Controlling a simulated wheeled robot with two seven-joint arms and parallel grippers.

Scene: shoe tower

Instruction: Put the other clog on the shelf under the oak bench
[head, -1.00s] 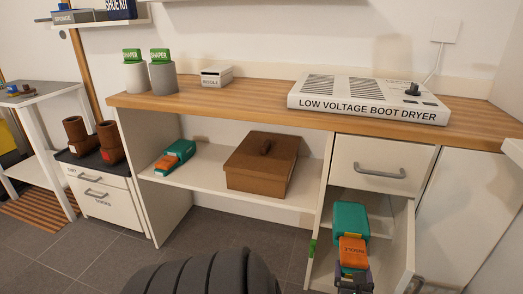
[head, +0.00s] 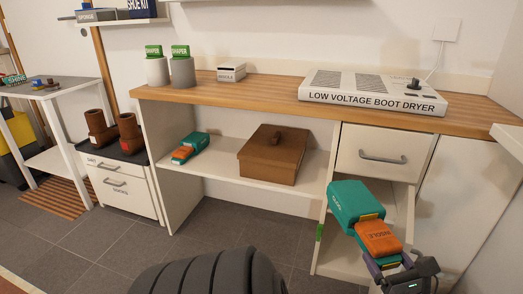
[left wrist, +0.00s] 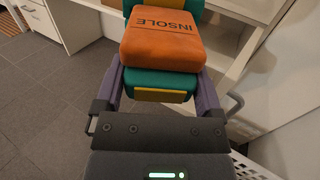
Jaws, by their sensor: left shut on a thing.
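My left gripper (head: 388,264) is shut on a teal clog (head: 354,200) with an orange block marked INSOLE on it. The clog is in the air in front of the open lower compartment at the right of the bench. In the left wrist view the fingers stand either side of the clog's near end (left wrist: 160,82). A matching teal and orange clog (head: 191,147) lies on the left part of the white shelf (head: 222,165) under the oak bench (head: 270,95). My right gripper is not in view.
A brown lidded box (head: 272,156) takes the right part of the shelf. A drawer (head: 384,153) is shut above the open compartment (head: 345,262). Brown boots (head: 100,128) stand on a low cabinet at left. Some shelf is bare between clog and box.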

